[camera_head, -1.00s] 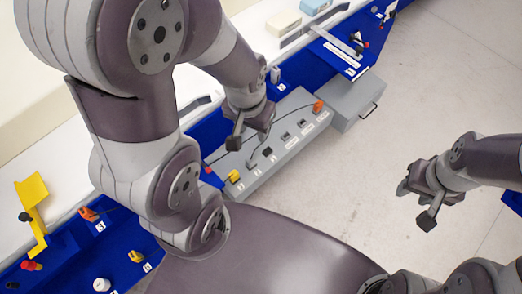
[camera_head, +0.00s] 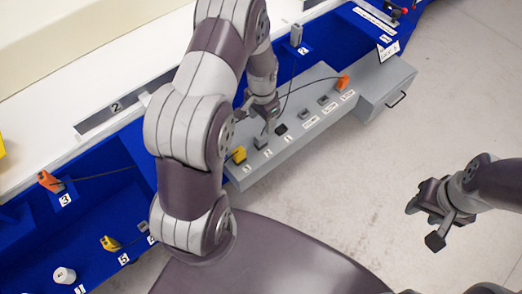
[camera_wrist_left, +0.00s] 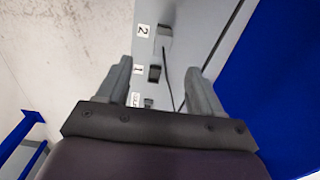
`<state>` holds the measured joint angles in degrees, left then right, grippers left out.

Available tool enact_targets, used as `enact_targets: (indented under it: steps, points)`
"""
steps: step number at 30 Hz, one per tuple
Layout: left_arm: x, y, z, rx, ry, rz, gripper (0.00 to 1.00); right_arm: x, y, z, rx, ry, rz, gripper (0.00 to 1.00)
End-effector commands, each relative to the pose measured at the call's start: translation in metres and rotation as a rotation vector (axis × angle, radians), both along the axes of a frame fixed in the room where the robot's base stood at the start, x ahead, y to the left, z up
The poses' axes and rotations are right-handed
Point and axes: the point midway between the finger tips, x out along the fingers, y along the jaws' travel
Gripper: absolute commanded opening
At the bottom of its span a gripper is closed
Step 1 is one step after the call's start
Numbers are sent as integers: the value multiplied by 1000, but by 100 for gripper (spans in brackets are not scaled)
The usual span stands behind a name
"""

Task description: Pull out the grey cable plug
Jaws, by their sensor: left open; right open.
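In the left wrist view the grey plug (camera_wrist_left: 165,33) is beyond the fingertips, near the top. My left gripper (camera_head: 258,112) is open above the box, behind the row of plugs and apart from the grey plug. My right gripper (camera_head: 424,222) is open and empty over the floor at the right.
A yellow plug (camera_head: 239,155) and an orange plug (camera_head: 343,82) sit in the box, with empty-looking sockets (camera_head: 303,113) between. Dark cables run behind the plugs. The floor at the right is clear.

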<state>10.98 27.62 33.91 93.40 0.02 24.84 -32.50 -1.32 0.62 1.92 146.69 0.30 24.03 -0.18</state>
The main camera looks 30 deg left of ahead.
Motion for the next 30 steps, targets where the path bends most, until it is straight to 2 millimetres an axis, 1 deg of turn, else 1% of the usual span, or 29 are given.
enact_targets:
  steps: [1,3,12,17,23,30]
  points:
    - [1,2,-15,0,2,-7,66,0,0,-10,0,-1,0,43]
    - [2,4,-20,-1,4,-14,66,0,0,-11,0,-1,0,43]
    - [3,5,-20,0,4,-18,66,0,0,-9,0,-1,0,43]
    - [3,5,-23,0,4,-18,66,0,0,-13,0,-1,0,43]
    - [3,5,-41,-1,5,-18,66,0,0,-30,0,-1,0,43]
    - [2,4,-77,-2,4,-18,66,0,0,-64,0,0,0,43]
